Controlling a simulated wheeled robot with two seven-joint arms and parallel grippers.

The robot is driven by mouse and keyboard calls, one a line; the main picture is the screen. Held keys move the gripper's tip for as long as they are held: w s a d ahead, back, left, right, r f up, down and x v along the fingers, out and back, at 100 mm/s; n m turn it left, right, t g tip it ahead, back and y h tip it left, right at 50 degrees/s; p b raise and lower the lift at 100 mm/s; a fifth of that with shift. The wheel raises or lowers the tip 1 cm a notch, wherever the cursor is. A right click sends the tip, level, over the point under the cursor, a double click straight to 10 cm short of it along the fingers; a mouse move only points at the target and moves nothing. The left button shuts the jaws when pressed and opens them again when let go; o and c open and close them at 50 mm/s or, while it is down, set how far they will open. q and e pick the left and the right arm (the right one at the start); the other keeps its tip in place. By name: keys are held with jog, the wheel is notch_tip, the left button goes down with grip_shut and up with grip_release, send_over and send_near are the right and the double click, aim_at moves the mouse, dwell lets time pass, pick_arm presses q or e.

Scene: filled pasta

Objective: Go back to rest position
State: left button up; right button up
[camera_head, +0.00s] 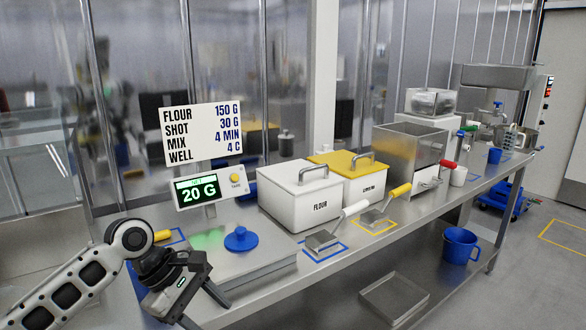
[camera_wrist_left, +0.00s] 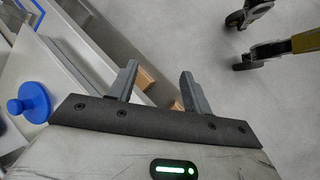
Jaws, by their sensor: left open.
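My left gripper (camera_head: 205,312) comes in from the lower left in the head view, at the near edge of the steel counter, in front of the scale. In the left wrist view the left gripper (camera_wrist_left: 158,88) has its two fingers apart, with nothing between them. Beyond the fingers are the counter's edge and the grey floor. My right gripper is not in either view.
The scale display (camera_head: 202,189) reads 20 G; a blue knobbed lid (camera_head: 241,239) lies on its platform. A white FLOUR bin (camera_head: 300,195), a yellow-lidded bin (camera_head: 348,175) and scoops line the counter. A blue mug (camera_head: 460,246) stands below. Floor at right is open.

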pick_arm(q)
jog(key=s+d+f+m+t, duration=0.2)
jog(key=s+d+f+m, duration=0.1)
jog(key=f, duration=0.5)
jog(key=s+d+f+m+t, duration=0.2)
jog(key=s+d+f+m, duration=0.1)
jog(key=f, duration=0.5)
jog(key=s+a+f+m+t+y, duration=0.2)
jog(key=s+a+f+m, duration=0.1)
jog(key=s, duration=0.4)
jog(key=s+a+f+m+t+y, duration=0.1)
jog(key=s+a+f+m+t, duration=0.2)
jog(key=s+m, duration=0.3)
jog(key=shift+s+a+y, duration=0.4)
jog(key=shift+s+a, duration=0.05)
jog(key=shift+s, duration=0.1)
